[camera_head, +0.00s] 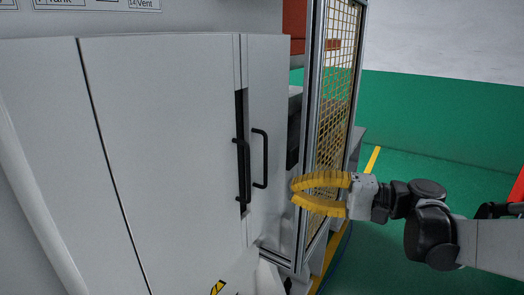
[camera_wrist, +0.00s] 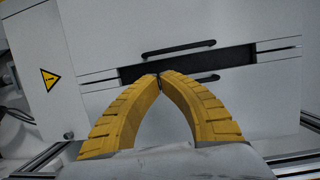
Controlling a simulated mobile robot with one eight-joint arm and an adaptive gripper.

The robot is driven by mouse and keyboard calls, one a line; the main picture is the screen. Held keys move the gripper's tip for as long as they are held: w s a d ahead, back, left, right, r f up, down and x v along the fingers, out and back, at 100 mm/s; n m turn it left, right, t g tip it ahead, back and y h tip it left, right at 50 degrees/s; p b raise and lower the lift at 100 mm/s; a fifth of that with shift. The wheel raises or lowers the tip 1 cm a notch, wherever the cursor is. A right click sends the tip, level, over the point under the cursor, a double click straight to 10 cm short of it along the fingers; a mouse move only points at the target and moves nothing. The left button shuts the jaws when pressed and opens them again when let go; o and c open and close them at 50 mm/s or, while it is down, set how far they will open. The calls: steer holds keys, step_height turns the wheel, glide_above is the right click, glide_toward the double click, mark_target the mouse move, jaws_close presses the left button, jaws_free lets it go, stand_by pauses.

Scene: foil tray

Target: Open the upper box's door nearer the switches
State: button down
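The white box's large door panel (camera_head: 165,150) fills the left and middle of the head view. Two black bar handles, a left one (camera_head: 242,172) and a right one (camera_head: 260,158), stand on either side of the seam by a dark slot. In the wrist view I see an upper handle (camera_wrist: 178,49) and a lower handle (camera_wrist: 205,78) along the slot. The doors look closed. My gripper (camera_head: 294,192) is right of the handles, apart from them, its yellow fingertips together and empty. In the wrist view the tips (camera_wrist: 159,78) overlap the lower handle's left end.
A framed yellow mesh guard (camera_head: 335,85) stands right behind my gripper. A warning triangle (camera_wrist: 48,79) marks the white surface. Green floor (camera_head: 440,130) is open at right.

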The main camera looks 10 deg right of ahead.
mark_target(237, 179)
steer(key=shift+y, duration=0.3)
steer(key=x, duration=0.3)
steer(key=b+x, duration=0.1)
steer(key=x, duration=0.6)
steer(key=shift+s+r, duration=0.1)
steer(key=shift+r, duration=0.25)
steer(key=shift+d, duration=0.1)
